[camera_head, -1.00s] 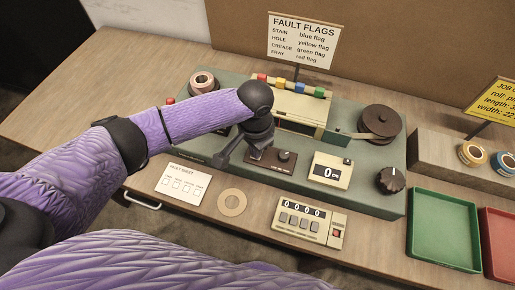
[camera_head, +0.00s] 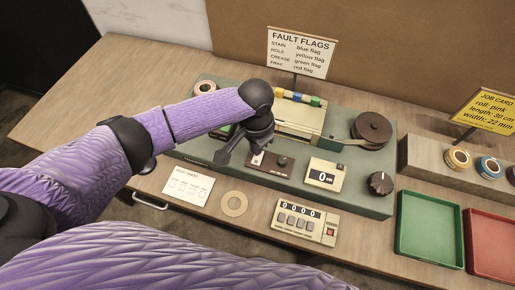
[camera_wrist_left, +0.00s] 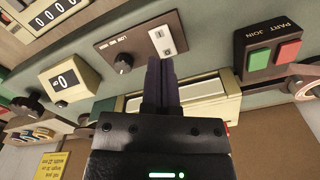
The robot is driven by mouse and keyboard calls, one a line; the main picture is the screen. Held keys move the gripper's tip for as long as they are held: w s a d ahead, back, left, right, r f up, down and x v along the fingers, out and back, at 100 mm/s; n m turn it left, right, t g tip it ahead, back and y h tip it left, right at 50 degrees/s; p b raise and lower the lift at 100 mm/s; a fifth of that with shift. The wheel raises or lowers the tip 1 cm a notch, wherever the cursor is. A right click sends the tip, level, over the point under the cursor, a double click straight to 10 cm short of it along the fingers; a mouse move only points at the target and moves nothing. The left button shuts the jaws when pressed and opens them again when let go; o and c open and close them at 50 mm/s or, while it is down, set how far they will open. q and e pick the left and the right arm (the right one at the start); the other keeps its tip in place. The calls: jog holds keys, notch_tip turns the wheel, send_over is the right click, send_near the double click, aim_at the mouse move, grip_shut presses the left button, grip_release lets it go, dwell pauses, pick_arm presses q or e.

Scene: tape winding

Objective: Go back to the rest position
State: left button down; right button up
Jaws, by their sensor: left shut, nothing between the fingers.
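My left gripper (camera_head: 258,150) is over the green tape-winding machine (camera_head: 345,197), in front of the cream block that carries the coloured flags. In the left wrist view its fingers (camera_wrist_left: 160,62) are together and empty, pointing at a brown control panel (camera_wrist_left: 140,48) with a knob and a light switch plate. The fingertips look close to the panel; I cannot tell whether they touch it. My left arm comes in from the left and hides part of the machine's left side. My right gripper is not in view.
A counter (camera_head: 307,220), a paper ring (camera_head: 234,204) and a fault sheet (camera_head: 188,186) lie in front of the machine. Green (camera_head: 430,256) and red (camera_head: 494,273) trays stand at the right. A fault flags sign (camera_head: 300,52) rises behind. The table's left part is clear.

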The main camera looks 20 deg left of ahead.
pick_arm(q)
notch_tip(320, 180, up, 3)
jog(key=shift+f+p, duration=0.2)
jog(key=shift+p, duration=0.9)
jog(key=shift+f, duration=0.2)
